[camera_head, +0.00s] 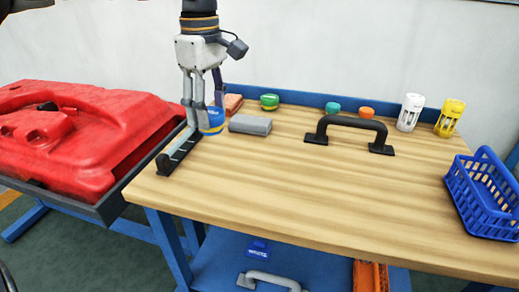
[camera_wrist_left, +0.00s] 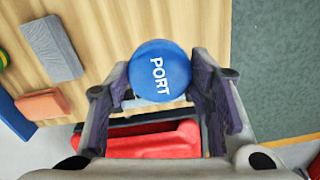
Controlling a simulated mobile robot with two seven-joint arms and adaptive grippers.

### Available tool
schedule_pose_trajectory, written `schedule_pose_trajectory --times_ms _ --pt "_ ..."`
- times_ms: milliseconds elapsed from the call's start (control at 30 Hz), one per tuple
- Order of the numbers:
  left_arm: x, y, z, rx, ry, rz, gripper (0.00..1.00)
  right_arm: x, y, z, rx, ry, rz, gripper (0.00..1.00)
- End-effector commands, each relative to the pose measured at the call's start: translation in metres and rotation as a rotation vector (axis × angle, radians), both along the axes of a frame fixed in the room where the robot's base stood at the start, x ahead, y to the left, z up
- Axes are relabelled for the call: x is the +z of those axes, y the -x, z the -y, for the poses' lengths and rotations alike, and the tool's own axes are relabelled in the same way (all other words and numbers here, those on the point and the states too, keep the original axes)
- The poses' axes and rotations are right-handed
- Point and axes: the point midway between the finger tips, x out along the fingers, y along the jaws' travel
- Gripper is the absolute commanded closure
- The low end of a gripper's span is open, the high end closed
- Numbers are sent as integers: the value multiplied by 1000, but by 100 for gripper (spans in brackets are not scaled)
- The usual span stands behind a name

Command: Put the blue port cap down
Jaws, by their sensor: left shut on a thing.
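The blue port cap (camera_head: 213,121) is held between the fingers of my left gripper (camera_head: 207,112), above the left rear part of the wooden table (camera_head: 310,195). In the left wrist view the cap (camera_wrist_left: 160,71) shows its round blue top with the word PORT facing the camera. The fingers of my left gripper (camera_wrist_left: 160,85) press on both sides of it. I cannot tell how far its underside is from the table. My right gripper is not in view.
A grey block (camera_head: 250,125) lies just right of the cap. A black-and-grey squeegee-like tool (camera_head: 180,150) lies at the left edge beside the red tank (camera_head: 80,140). A black handle (camera_head: 350,125) and blue basket (camera_head: 485,195) are further right. The table's middle and front are clear.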

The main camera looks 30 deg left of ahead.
Motion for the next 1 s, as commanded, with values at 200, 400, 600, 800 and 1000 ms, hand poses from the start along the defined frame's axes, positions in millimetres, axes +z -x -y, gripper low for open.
schedule_pose_trajectory --times_ms 200,400,600,800,1000 --pt "-48 -21 46 -4 -3 -10 71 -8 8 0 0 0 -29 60" --pt "-71 -29 64 -4 -2 -6 71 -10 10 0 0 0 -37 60" --pt "-100 -29 66 -2 -1 -2 71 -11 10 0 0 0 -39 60" --pt "-101 -30 66 -2 0 0 71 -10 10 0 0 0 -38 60" --pt "-104 -30 66 -3 1 0 43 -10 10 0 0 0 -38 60"
